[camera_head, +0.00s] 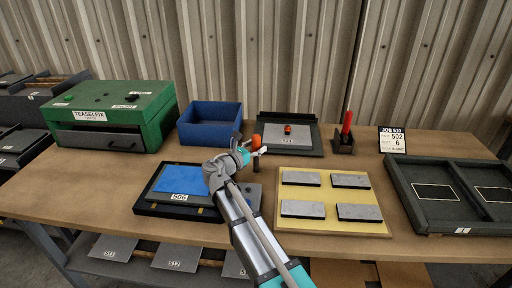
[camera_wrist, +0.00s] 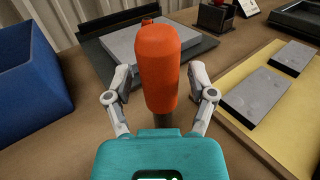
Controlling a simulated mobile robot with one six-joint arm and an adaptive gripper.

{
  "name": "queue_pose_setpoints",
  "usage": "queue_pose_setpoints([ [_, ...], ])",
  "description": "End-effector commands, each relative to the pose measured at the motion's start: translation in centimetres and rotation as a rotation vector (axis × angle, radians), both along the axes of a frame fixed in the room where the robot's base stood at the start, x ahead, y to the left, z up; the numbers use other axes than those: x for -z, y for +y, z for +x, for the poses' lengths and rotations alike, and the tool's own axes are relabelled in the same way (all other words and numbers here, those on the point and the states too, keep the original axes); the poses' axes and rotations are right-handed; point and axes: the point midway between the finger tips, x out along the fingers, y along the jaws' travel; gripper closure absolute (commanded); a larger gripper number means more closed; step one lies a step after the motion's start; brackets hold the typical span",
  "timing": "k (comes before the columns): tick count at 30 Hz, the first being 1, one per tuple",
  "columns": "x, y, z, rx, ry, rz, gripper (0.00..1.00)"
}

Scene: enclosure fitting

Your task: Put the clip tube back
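An orange, round-ended cylinder (camera_wrist: 157,65) stands upright between the two fingers of my gripper (camera_wrist: 161,88), with a dark narrower part below it. In the head view the orange cylinder (camera_head: 256,142) is partly hidden by my gripper (camera_head: 262,151). The fingers are spread, with a gap on each side of it, so my gripper looks open. A red tube (camera_head: 347,122) stands upright in a small black holder (camera_head: 343,145) at the back right. I cannot tell from markings which one is the clip tube.
A blue bin (camera_head: 209,134) and a green TEASELFIX case (camera_head: 150,112) stand at the left. A dark tray with a grey plate (camera_head: 287,134) lies behind my gripper. A yellow board (camera_head: 333,222) with several grey blocks and a black two-compartment tray (camera_head: 438,218) lie right. A blue-topped panel (camera_head: 182,179) lies left.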

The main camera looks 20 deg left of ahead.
Motion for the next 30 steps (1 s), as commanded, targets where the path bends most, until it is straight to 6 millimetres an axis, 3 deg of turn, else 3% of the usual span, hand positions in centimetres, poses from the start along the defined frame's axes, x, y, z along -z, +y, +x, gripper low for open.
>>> queue_pose_setpoints([
  [16,-0.4,0.1,-0.1,-0.001,0.000,0.000,0.24],
  [30,-0.3,2.5,-6.1,-0.003,0.000,0.000,0.24],
])
